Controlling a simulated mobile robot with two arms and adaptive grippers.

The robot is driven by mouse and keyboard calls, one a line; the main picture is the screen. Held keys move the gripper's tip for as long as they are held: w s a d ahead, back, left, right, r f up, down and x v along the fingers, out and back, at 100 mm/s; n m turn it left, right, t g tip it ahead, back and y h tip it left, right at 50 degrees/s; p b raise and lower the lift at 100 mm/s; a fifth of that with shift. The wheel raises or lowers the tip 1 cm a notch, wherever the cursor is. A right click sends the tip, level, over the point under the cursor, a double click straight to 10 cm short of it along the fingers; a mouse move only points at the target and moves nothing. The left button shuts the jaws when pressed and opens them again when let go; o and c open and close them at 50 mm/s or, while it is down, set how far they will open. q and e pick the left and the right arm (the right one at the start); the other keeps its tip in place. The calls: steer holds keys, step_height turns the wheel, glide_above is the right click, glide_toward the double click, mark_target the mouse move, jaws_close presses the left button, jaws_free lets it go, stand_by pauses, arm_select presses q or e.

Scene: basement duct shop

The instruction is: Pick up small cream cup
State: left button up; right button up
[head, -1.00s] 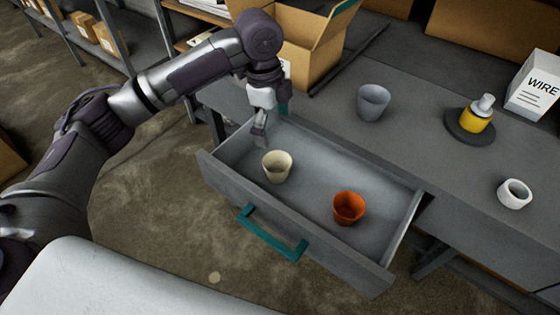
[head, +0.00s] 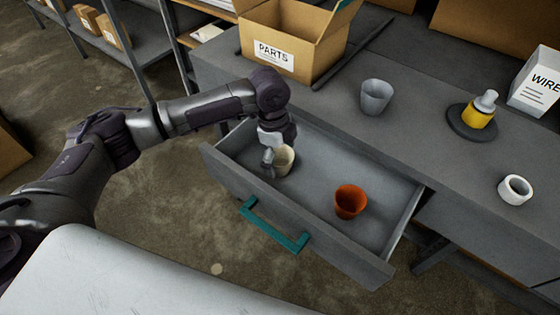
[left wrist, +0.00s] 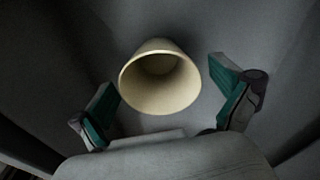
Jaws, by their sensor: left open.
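The small cream cup (head: 285,162) stands upright in the open grey drawer (head: 330,160), at its left end, partly hidden by my left gripper (head: 268,172). In the left wrist view the cup (left wrist: 160,80) shows its open rim and hollow inside. My left gripper (left wrist: 168,108) is open, with one teal-padded finger on each side of the cup's lower picture area and gaps between the fingers and the cup. The fingers do not touch it. My right gripper is not in view.
An orange cup (head: 350,202) stands in the drawer to the right. On the bench are a grey cup (head: 376,97), a yellow bottle (head: 479,115) on a dark disc, a white ring-shaped item (head: 515,190), a PARTS box (head: 285,50) and a WIRE box (head: 538,82). The drawer's teal handle (head: 272,226) faces forward.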

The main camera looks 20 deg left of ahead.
arm_select(q)
steer(key=c, duration=1.2)
steer(key=shift+r, duration=0.1)
